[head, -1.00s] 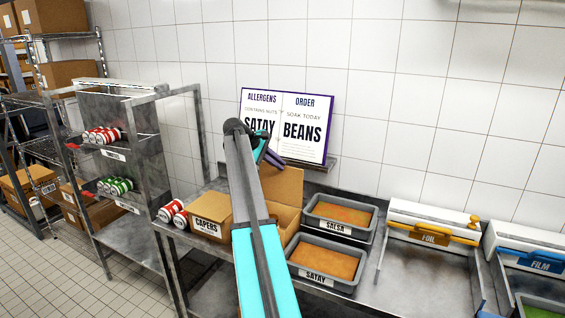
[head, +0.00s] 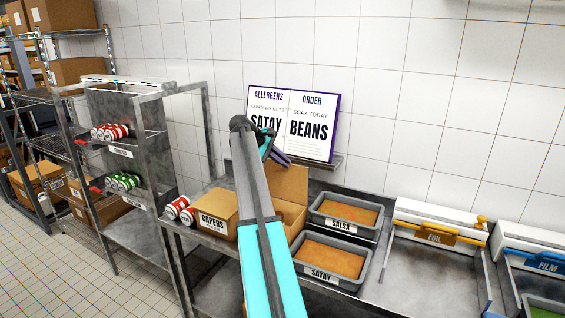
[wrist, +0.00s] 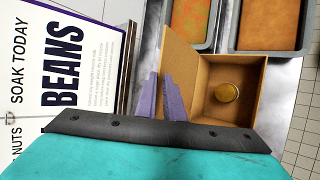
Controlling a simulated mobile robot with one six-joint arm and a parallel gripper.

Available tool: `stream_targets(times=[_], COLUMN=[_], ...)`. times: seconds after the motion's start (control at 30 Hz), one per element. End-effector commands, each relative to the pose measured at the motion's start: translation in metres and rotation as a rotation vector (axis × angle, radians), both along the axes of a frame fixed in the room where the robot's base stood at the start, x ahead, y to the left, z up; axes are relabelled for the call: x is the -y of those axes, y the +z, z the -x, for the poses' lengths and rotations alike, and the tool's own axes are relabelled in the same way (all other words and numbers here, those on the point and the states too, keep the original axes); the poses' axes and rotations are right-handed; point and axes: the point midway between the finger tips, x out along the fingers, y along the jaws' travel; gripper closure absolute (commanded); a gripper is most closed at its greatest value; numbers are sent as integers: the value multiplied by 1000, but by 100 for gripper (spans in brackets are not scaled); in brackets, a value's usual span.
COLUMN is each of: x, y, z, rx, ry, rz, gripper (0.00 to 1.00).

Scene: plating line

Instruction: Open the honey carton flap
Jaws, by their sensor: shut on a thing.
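An open brown cardboard carton (head: 291,214) stands on the steel counter, partly hidden behind my arm. Its label is not visible, so I cannot read honey on it. Its flap (head: 286,184) stands raised at the back. In the wrist view the carton (wrist: 247,75) is open, with a round golden-lidded jar (wrist: 228,92) inside. My gripper (head: 275,153) is above the flap in the head view. In the wrist view my gripper's purple fingers (wrist: 162,98) are at the flap (wrist: 188,72), shut on its edge.
A closed capers carton (head: 218,213) stands left of the open one, with cans (head: 180,208) beside it. Salsa (head: 345,211) and satay (head: 330,260) tubs are close on the right. An allergen board (head: 293,122) stands behind, near the gripper.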

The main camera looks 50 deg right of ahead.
Motion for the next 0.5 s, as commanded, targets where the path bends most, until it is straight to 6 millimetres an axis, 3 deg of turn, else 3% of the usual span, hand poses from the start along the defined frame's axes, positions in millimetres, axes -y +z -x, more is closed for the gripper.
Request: stream_targets(times=[0.27,0.3,0.37,0.5], x=[0,0,0,0], y=[-7,-7,-6,-4], z=[3,3,3,2], rx=[-5,-5,-5,-4], ry=[-7,-7,-7,-5], rz=[-9,-9,-9,-6], gripper=[100,90,80,77])
